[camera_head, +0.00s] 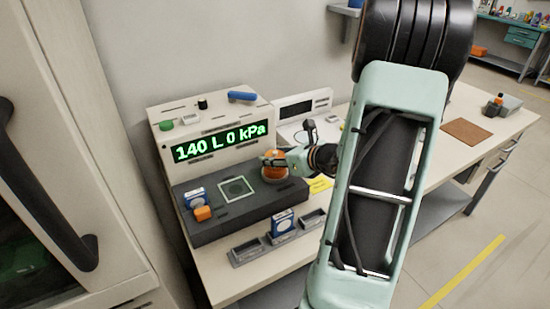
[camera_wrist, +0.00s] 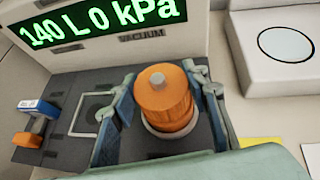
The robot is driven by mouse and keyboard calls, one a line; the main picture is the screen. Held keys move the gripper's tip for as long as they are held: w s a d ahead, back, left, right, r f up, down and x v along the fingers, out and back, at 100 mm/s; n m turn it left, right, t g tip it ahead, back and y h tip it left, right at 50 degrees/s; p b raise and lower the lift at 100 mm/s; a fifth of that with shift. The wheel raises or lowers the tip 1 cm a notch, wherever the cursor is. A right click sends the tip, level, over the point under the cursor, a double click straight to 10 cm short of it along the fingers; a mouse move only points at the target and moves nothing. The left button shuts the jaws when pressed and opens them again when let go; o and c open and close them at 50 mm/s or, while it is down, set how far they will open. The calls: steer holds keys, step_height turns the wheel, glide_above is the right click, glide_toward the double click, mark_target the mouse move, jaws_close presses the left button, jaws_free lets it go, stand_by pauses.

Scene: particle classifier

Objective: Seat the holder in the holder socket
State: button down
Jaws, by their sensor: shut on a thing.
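My gripper (camera_head: 284,162) is over the right part of the dark deck, its fingers shut on the sides of an orange cylinder (camera_head: 274,173). In the wrist view, my gripper (camera_wrist: 170,92) has a finger on each side of the orange cylinder (camera_wrist: 163,103), which has a grey knob on top and looks upright. A pale ring (camera_wrist: 158,130) shows round its lower part; I cannot tell whether the cylinder is seated. A square outlined recess (camera_head: 238,189) lies to its left, empty; it also shows in the wrist view (camera_wrist: 84,122). Which part is the holder socket is unclear.
The machine (camera_head: 210,125) with a green display stands behind the deck (camera_head: 225,220). A blue-and-white box (camera_head: 195,197) and an orange block (camera_head: 203,213) are at the deck's left.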

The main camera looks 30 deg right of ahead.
stand_by(0.3)
steer(key=c, duration=1.1)
jaws_free()
steer(key=shift+f, duration=0.15)
steer(key=shift+r, duration=0.2)
steer(key=p+v, duration=0.1)
steer(key=v, duration=1.1)
steer(key=shift+f, duration=0.15)
